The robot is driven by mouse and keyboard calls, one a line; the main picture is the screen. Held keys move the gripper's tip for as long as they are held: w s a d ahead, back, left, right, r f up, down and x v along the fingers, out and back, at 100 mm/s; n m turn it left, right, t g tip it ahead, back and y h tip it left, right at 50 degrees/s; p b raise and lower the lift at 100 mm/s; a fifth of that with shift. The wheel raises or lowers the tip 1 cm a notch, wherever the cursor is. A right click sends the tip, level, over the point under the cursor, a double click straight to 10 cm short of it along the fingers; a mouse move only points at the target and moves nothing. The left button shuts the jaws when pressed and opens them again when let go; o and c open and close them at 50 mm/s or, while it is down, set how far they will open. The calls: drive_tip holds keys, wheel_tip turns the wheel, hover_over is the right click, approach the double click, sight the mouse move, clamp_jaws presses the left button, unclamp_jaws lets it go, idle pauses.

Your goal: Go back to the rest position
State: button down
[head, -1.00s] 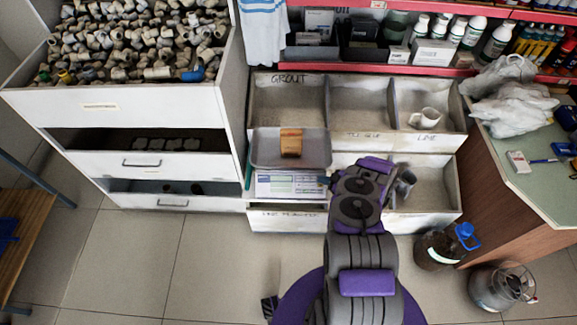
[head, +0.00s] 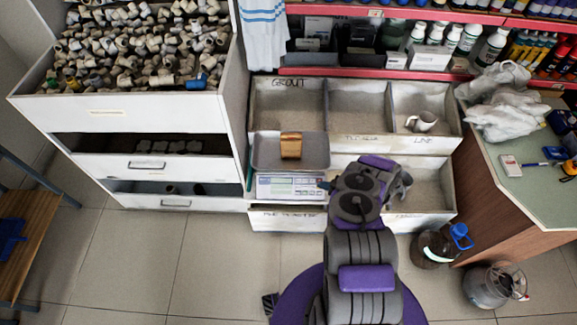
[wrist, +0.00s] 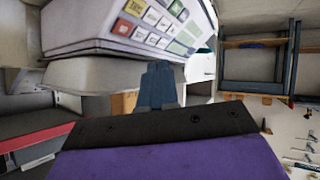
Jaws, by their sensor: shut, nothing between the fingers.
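My arm reaches forward in the head view, its end over the lower bins just right of the scale. My gripper (wrist: 162,78) shows in the wrist view with its fingers together and nothing between them. In the head view the fingers are mostly hidden behind my own arm. The scale (head: 290,187) stands in front of the bins, and its keypad face (wrist: 140,25) fills the upper part of the wrist view. A brown block (head: 291,145) sits on the scale's metal tray (head: 262,152).
The bin unit (head: 357,135) holds a white mug (head: 422,121). A drawer cabinet (head: 125,112) full of pipe fittings stands left. A counter (head: 520,180) with plastic bags is at right. A bottle (head: 435,250) and gas canister (head: 487,287) stand on the floor.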

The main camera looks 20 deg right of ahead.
drive_tip(key=shift+s+a+r+p, duration=0.15)
drive_tip(key=shift+s+r+p, duration=0.3)
drive_tip(key=shift+s+r, duration=0.15)
